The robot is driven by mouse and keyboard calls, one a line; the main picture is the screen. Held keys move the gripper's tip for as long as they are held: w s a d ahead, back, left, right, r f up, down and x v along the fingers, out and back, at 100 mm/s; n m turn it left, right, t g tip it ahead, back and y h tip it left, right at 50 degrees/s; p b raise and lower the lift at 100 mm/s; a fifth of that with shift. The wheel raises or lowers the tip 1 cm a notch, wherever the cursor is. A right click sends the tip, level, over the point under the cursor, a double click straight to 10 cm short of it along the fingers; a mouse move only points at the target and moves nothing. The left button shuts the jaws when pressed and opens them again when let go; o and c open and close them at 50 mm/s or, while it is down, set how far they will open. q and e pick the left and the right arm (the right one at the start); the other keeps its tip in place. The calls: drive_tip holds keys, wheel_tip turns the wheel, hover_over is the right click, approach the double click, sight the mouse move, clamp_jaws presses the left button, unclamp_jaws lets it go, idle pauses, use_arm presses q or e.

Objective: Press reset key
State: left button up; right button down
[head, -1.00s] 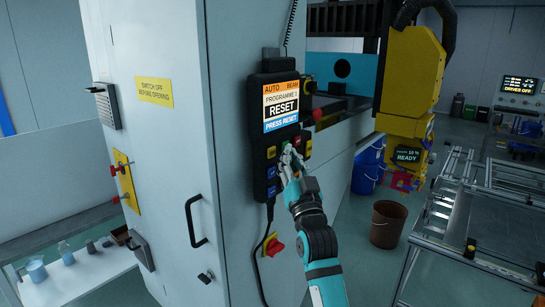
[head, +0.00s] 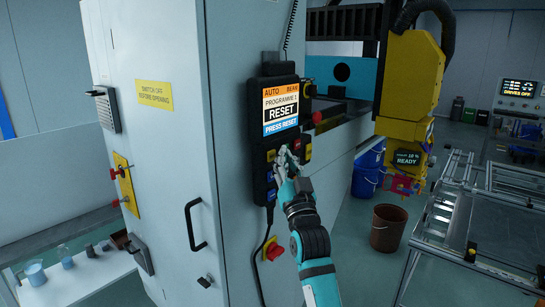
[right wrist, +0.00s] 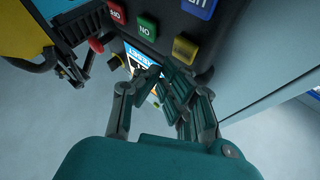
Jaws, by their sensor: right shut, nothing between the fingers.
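The black control pendant (head: 257,130) hangs on the side of the grey cabinet. Its screen (head: 281,108) reads "RESET" and "PRESS RESET". In the right wrist view, turned over, I see a yellow key (right wrist: 185,50), a green "ON" key (right wrist: 146,28), a red "OFF" key (right wrist: 116,11) and a blue key (right wrist: 199,6) cut by the top edge. I cannot tell which is the reset key; fingers hide part of the keypad. My right gripper (head: 285,155) is shut and empty, its fingertips close to the keys. Contact cannot be told. My left gripper is not in view.
A red knob (head: 273,250) on the cabinet and a black cable are below the pendant. A yellow machine head (head: 408,75) stands to the right, with blue and brown buckets (head: 387,228) on the floor. A black door handle (head: 194,224) projects at left.

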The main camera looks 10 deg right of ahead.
drive_tip(key=shift+w+a, duration=0.1)
idle(0.7)
drive_tip(key=shift+w+a, duration=0.15)
drive_tip(key=shift+w, duration=0.1)
drive_tip(key=shift+w+a, duration=0.25)
drive_tip(key=shift+w, duration=0.05)
idle(0.8)
idle(0.4)
drive_tip(key=shift+s+d+p, duration=0.3)
drive_tip(key=shift+s+d, duration=0.2)
drive_tip(key=shift+s, duration=0.15)
drive_tip(key=s+d+p, duration=0.1)
drive_tip(key=s, duration=0.1)
drive_tip(key=s+d, duration=0.2)
drive_tip(key=shift+p, duration=0.4)
